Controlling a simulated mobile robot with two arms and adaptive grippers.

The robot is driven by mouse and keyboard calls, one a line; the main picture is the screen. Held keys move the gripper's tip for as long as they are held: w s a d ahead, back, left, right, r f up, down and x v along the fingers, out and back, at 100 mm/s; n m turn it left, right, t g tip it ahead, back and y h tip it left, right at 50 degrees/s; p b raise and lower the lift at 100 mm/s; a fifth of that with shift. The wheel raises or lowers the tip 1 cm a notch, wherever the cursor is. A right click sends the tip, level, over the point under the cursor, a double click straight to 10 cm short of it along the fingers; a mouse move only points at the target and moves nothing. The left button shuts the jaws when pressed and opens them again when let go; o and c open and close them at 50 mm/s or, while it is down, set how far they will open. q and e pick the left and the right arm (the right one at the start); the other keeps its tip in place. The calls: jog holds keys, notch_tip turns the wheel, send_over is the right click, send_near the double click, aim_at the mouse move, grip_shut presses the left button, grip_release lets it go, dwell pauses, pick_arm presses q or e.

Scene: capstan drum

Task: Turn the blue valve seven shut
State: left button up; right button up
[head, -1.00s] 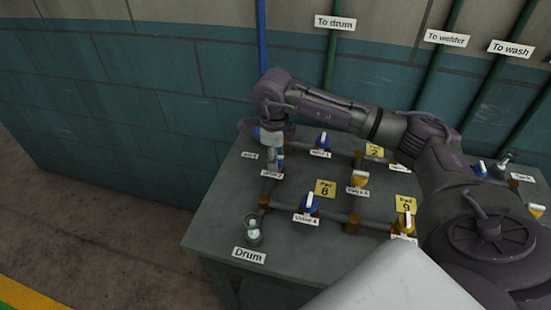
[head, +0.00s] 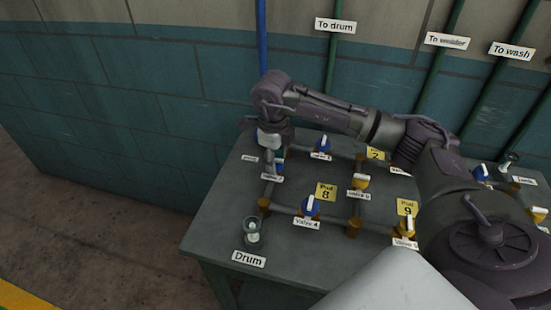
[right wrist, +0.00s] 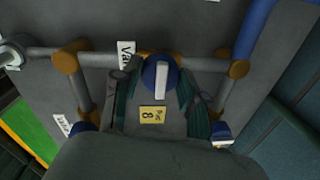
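My right gripper (head: 272,158) reaches down over the left end of the table's pipework. In the right wrist view its two dark fingers (right wrist: 155,105) are spread, one on each side of a blue valve (right wrist: 161,76) with a white bar handle. The handle lies crosswise to the pipe. I cannot tell whether the fingers touch it. In the head view this blue valve (head: 281,167) is mostly hidden by the gripper. The label beside it (head: 272,178) is too small to read surely, so its number is unclear. My left gripper is not in view.
Other blue valves (head: 323,144) (head: 310,207) and orange valves (head: 361,182) (head: 406,226) stand close by on the table. A yellow Pad 8 sign (head: 326,192) is near the gripper. The drum outlet (head: 253,232) is at the front left. The wall (head: 150,110) rises behind.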

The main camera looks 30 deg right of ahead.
jog(key=o, duration=0.4)
jog(key=r, duration=1.2)
jog(key=shift+s+a, duration=0.2)
jog(key=shift+a, duration=0.2)
jog(key=shift+f, duration=0.1)
